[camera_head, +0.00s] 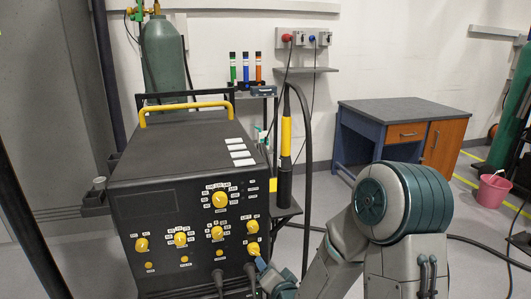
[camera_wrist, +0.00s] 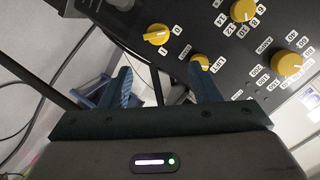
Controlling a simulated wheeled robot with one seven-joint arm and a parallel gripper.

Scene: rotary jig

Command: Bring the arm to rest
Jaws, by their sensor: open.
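My gripper (camera_head: 265,272) is at the lower right of the black machine's front panel, close to the lowest right yellow knob (camera_head: 253,249). In the wrist view my gripper (camera_wrist: 166,80) has its two blue fingers apart, with nothing held between them. A yellow knob (camera_wrist: 157,34) marked 0 and I lies beyond the fingertips. A smaller yellow knob (camera_wrist: 200,60) is partly behind the right finger; I cannot tell whether they touch. My arm is bent, with its large joint at the right of the machine in the head view.
The black machine (camera_head: 135,215) carries several other yellow knobs. Dark cables hang below its panel and beside a yellow-and-black torch (camera_head: 286,140). A blue desk (camera_head: 405,108) stands behind, with a pink bucket (camera_head: 493,190) at far right. Floor between desk and bucket is mostly clear.

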